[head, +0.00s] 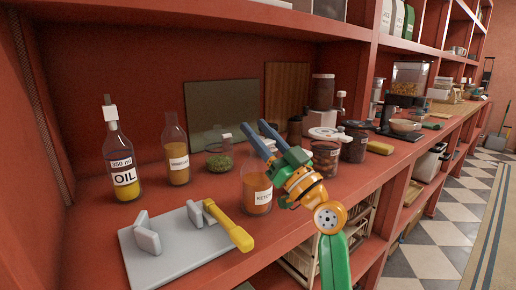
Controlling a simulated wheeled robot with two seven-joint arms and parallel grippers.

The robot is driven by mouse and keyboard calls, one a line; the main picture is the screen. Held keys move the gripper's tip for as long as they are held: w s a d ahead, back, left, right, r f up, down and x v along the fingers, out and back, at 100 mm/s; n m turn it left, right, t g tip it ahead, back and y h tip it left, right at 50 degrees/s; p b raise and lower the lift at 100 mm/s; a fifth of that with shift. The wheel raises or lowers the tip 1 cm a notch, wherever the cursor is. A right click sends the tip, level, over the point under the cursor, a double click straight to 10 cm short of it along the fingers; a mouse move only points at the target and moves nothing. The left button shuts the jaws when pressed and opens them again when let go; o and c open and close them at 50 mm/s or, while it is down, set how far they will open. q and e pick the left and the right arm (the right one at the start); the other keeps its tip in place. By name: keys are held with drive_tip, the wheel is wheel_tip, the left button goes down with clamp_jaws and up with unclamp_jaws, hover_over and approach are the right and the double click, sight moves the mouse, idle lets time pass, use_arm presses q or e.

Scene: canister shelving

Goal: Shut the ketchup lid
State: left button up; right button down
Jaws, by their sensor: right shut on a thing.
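The ketchup bottle (257,190), clear with orange-red contents and a partly hidden white label, stands upright on the red shelf. My right gripper (258,128) reaches in from the lower right, its blue fingers crossing the bottle's top and pointing up and left. It is shut at the bottle's top; the ketchup lid is hidden behind the fingers, so I cannot tell how far it is open. My left gripper is not in view.
A grey plate with clamps and a yellow handle (230,226) lies in front of the bottle. An oil bottle (122,165), an amber bottle (176,152) and a jar of green herbs (219,158) stand left.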

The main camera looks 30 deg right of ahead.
sight(269, 146)
idle(0.4)
drive_tip(key=shift+c, duration=2)
unclamp_jaws()
drive_tip(key=b+v, duration=0.3)
drive_tip(key=v, duration=0.4)
drive_tip(key=shift+w+d+f, duration=0.1)
drive_tip(key=shift+w+f, duration=0.05)
